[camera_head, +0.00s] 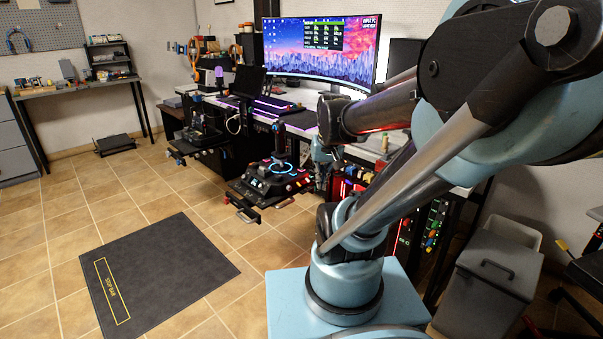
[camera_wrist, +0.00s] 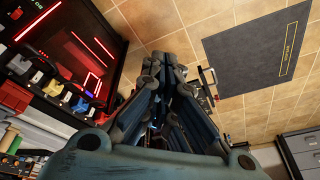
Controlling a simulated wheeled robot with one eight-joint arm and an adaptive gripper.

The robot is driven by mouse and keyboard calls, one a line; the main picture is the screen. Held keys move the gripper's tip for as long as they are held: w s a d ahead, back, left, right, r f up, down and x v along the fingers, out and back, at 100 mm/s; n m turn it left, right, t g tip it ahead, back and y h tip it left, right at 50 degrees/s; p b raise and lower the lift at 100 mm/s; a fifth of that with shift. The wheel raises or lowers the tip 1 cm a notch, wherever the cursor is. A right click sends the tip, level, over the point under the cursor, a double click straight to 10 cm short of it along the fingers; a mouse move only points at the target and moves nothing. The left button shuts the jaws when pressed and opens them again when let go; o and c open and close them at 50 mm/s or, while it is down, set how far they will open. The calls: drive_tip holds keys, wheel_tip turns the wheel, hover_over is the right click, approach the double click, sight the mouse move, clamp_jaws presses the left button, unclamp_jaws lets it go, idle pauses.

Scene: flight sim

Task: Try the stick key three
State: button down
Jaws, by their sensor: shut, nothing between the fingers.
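The joystick (camera_head: 279,147) stands upright on a dark panel (camera_head: 262,183) with a blue-lit ring and red-lit buttons, below the desk front. Its separate keys are too small to tell apart, so I cannot make out key three. My gripper (camera_head: 322,172) hangs just right of the stick panel in the head view, apart from the stick and partly lost against the dark gear behind it. In the wrist view my gripper (camera_wrist: 166,68) fills the middle, its fingers together and empty, and it hides most of the stick panel.
A desk with a wide monitor (camera_head: 322,47) stands behind the stick. A throttle unit (camera_head: 205,128) is to the left. A red-lit panel (camera_wrist: 85,50) with coloured switches lies left in the wrist view. A dark mat (camera_head: 165,275) lies on open tiled floor. A grey bin (camera_head: 485,275) stands right.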

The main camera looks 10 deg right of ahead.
drive_tip(key=w+r+m+t, duration=0.1)
drive_tip(key=w+r, duration=0.2)
drive_tip(key=w, duration=1)
drive_tip(key=m+t+y, duration=0.2)
drive_tip(key=m+t, duration=0.3)
hover_over(301, 170)
drive_tip(key=d, duration=0.1)
wheel_tip(301, 170, down, 11)
drive_tip(key=shift+w+d+f, duration=0.1)
drive_tip(key=shift+w+f, duration=0.1)
drive_tip(key=shift+w, duration=0.15)
drive_tip(key=shift+f, duration=0.15)
drive_tip(key=shift+f, duration=4.2)
drive_tip(key=shift+f, duration=0.2)
drive_tip(key=shift+f, duration=0.2)
